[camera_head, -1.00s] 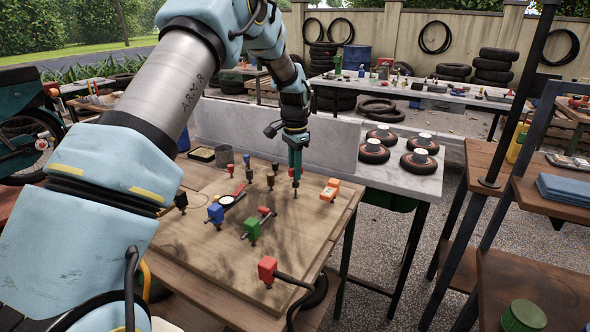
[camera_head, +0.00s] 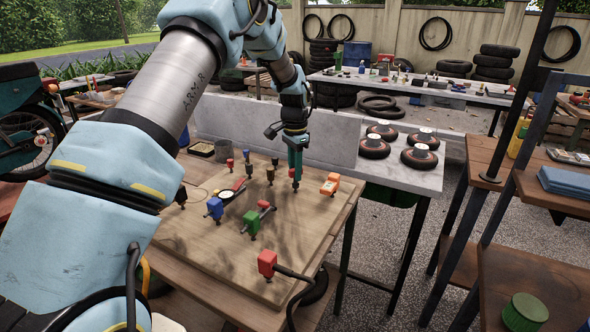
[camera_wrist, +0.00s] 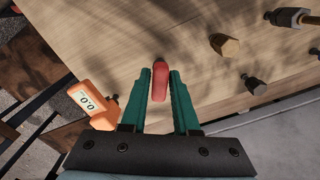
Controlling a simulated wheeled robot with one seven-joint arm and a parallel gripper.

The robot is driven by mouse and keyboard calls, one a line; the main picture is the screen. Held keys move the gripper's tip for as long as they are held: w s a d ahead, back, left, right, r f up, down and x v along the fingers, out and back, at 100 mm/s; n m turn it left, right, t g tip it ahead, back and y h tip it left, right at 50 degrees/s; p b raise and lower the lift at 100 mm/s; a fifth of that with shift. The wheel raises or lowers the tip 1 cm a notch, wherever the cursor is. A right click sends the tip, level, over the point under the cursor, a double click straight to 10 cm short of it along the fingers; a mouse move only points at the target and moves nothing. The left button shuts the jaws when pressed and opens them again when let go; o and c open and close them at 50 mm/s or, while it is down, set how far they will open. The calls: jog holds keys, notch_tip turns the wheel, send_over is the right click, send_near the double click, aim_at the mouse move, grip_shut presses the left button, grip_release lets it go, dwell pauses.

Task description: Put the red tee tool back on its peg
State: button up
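The red tee tool (camera_wrist: 160,82) stands handle up on the wooden board, and its rounded red handle lies between my fingers in the wrist view. In the head view its dark lower stem (camera_head: 295,189) shows just under my gripper (camera_head: 295,172). My green fingers (camera_wrist: 161,84) are spread on both sides of the handle, with narrow gaps seeming to show beside it. The head view hides most of the handle behind the fingers. I cannot tell which post is the tool's peg.
An orange meter (camera_head: 330,184) stands close right of my gripper. Brown-topped posts (camera_head: 270,174) stand close left. Blue (camera_head: 215,208), green (camera_head: 251,224) and red (camera_head: 267,263) blocks are on the board (camera_head: 205,255). A grey panel (camera_head: 330,145) rises behind.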

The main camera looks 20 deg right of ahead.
jog(key=o, duration=0.4)
jog(key=shift+r, duration=0.1)
notch_tip(320, 180, up, 11)
jog(key=shift+f+b, duration=0.15)
jog(key=shift+b, duration=0.95)
jog(key=s+a+f+n, duration=0.1)
jog(key=s+a+n, duration=0.25)
jog(key=a, duration=0.65)
jog(key=s+a+n+t, duration=0.15)
jog(key=a+n, duration=0.25)
jog(key=a, duration=0.6)
jog(key=s+a+f+n, duration=0.1)
jog(key=s+a+n, duration=0.25)
jog(key=a, duration=0.65)
jog(key=s+a+n, duration=0.1)
jog(key=s+a, duration=0.1)
jog(key=s, duration=0.1)
jog(key=s+a+f+n, duration=0.1)
jog(key=s+a, duration=0.2)
jog(key=s+a+f+n, duration=0.1)
jog(key=s+a+n, duration=0.1)
jog(key=s, duration=0.1)
jog(key=shift+s+a+f, duration=0.2)
jog(key=shift+s+a, duration=0.1)
jog(key=shift+s, duration=0.05)
